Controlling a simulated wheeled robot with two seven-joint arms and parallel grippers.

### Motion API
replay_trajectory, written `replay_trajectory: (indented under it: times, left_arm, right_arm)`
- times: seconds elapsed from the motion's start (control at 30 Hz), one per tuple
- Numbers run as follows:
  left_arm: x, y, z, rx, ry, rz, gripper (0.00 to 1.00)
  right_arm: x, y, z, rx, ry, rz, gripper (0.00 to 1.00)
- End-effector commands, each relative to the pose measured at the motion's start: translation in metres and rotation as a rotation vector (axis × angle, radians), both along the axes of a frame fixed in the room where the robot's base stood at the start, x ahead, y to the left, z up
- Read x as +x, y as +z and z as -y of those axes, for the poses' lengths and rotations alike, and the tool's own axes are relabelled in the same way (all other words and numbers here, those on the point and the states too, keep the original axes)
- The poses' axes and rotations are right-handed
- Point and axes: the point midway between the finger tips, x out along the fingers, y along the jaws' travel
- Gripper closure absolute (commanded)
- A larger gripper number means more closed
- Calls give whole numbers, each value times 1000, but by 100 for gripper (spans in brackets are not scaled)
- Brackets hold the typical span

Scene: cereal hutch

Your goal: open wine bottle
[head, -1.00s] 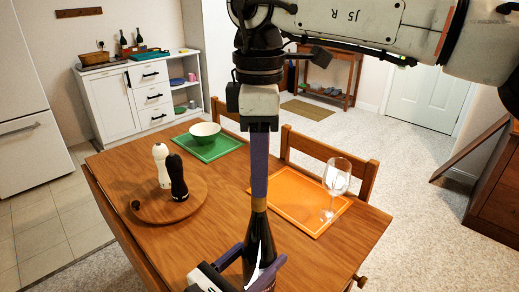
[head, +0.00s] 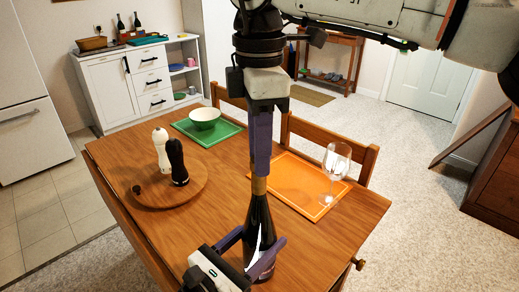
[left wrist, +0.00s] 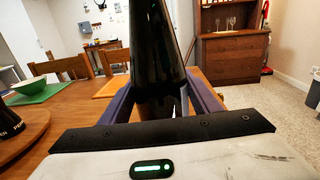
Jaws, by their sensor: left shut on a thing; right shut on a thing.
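A dark wine bottle (head: 258,225) with a tan band (head: 259,186) at its neck top stands upright over the near part of the table. My left gripper (head: 262,243) is shut around the bottle's lower body; its fingers flank the dark glass (left wrist: 157,50) in the left wrist view. My right gripper (head: 260,165) comes down from above and is shut on the bottle's top at the tan band. Its fingers hide the very top, so I cannot tell the cork from the neck.
The wooden table (head: 130,225) holds a round board (head: 195,194) with a white mill (head: 161,148) and a black mill (head: 176,160). A wine glass (head: 335,165) stands on an orange mat (head: 300,190). A bowl (head: 205,117) sits on a green mat (head: 190,131). Chairs line the far edge.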

Motion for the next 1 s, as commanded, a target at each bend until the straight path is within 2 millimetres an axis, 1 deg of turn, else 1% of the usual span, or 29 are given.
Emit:
replay_trajectory:
  times: [0.1,1.0]
  left_arm:
    - [0,0,0,0,0,-1,100]
    - [0,0,0,-2,0,-3,100]
  right_arm:
    - [0,0,0,2,262,-3,100]
    - [0,1,-2,2,2331,-3,100]
